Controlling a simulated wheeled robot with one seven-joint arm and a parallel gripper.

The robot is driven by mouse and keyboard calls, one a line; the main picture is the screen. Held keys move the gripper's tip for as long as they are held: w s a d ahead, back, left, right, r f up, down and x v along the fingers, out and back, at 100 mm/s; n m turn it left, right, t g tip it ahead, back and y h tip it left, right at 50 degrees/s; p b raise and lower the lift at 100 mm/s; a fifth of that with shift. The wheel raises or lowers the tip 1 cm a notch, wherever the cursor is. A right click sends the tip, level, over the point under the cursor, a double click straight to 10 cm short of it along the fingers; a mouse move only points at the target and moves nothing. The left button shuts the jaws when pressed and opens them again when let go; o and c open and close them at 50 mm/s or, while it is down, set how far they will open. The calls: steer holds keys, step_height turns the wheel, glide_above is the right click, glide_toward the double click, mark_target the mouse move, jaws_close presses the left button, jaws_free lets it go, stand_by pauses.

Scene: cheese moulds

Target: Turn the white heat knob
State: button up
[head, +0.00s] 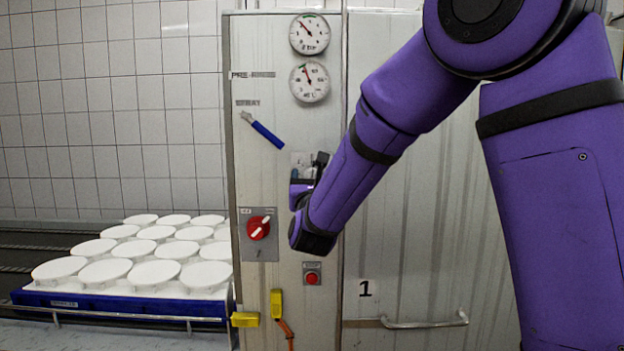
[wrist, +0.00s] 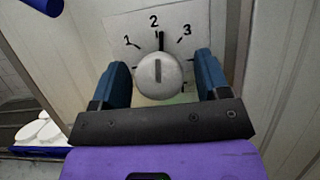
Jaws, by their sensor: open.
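The white heat knob (wrist: 158,78) is round, on a pale plate marked 1, 2 and 3 (wrist: 155,22). Its dark pointer line stands about upright, towards the 2. My gripper (wrist: 162,72) is open in the wrist view, with one blue finger on each side of the knob. A gap seems to show on both sides; whether either finger touches is hard to tell.
A red rotary switch (head: 258,227) is left and below my gripper, and a red push button (head: 312,278) is below it. A blue-handled lever (head: 264,132) and two gauges (head: 309,82) are above. White moulds (head: 155,273) stand on a blue tray at left.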

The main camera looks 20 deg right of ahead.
steer(key=shift+w, duration=0.15)
steer(key=shift+c, duration=0.4)
steer(key=c, duration=0.8)
steer(key=shift+n+y, duration=0.8)
steer(key=shift+n, duration=0.5)
steer(key=shift+c, duration=0.2)
steer(key=o, duration=0.9)
